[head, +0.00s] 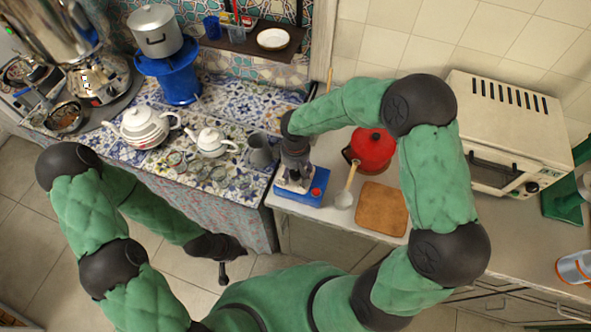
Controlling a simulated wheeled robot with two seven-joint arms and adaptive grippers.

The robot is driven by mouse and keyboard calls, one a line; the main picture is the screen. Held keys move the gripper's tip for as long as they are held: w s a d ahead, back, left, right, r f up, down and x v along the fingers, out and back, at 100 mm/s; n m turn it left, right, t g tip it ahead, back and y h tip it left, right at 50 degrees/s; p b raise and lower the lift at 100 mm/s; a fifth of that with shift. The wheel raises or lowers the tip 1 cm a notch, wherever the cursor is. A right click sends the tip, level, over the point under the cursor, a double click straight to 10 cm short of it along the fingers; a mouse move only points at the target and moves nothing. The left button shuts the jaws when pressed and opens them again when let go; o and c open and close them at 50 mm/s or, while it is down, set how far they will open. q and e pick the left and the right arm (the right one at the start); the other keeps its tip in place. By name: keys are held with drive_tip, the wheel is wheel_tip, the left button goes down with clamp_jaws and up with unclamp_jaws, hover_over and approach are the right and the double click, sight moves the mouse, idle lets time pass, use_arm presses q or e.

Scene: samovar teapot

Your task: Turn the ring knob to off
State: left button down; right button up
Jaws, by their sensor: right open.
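A small blue appliance (311,198) sits at the left end of the white counter. A small red round part (316,191) shows on its top right; I cannot tell whether this is the ring knob or which way it is set. My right gripper (294,183) points down over the blue appliance, open, just left of the red part. It hides much of the appliance's top, and contact cannot be made out. My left gripper (222,272) hangs low over the floor, in front of the tiled counter and away from the appliance. Its fingers are too small to read.
A red pot (374,148), a ladle (344,198) and a wooden board (382,208) lie right of the appliance. A grey jug (261,152), white teapots (212,142) and glasses stand left. A toaster oven (508,130) stands at the back right.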

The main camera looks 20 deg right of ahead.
sight(296, 173)
wheel_tip(296, 173, up, 12)
idle(0.6)
use_arm(q)
drive_tip(key=shift+s, duration=0.1)
idle(0.4)
